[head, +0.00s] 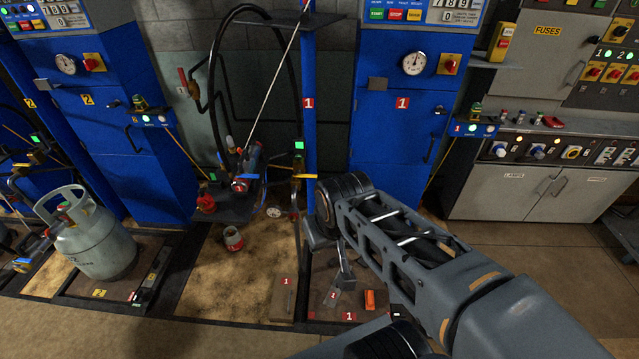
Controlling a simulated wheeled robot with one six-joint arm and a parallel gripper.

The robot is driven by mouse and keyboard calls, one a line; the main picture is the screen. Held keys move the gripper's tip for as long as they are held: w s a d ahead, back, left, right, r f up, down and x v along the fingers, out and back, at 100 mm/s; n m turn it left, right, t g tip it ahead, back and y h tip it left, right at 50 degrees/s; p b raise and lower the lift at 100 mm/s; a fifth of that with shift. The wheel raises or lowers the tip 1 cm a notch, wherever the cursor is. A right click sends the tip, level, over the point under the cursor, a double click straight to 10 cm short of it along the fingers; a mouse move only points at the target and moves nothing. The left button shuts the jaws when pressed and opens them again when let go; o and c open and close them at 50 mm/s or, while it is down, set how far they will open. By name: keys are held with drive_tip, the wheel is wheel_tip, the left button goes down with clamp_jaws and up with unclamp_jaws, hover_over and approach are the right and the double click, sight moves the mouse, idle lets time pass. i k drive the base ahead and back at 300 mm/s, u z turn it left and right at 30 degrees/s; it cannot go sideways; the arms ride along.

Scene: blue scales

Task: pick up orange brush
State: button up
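A small orange object (369,300), which looks like the orange brush, lies on the dark base plate near the bottom middle of the head view. It is too small to make out bristles. My arm reaches in from the lower right and bends down at its far joint. Below that bend, a grey part that looks like my gripper (345,277) hangs just above and to the left of the orange object, apart from it in the picture. Its fingers are too small and partly hidden to tell whether they are open or shut.
Blue cabinets (395,130) with dials stand behind. A blue post (309,110) rises left of my arm. A grey gas cylinder (95,240) stands at the left. A red-and-white can (233,238) sits on the sandy plate. Open floor (560,290) lies at the right.

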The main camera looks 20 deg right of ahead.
sight(369, 298)
drive_tip(key=z, duration=1.35)
drive_tip(key=k, duration=1.3)
drive_tip(key=u, duration=0.3)
drive_tip(key=i, duration=0.5)
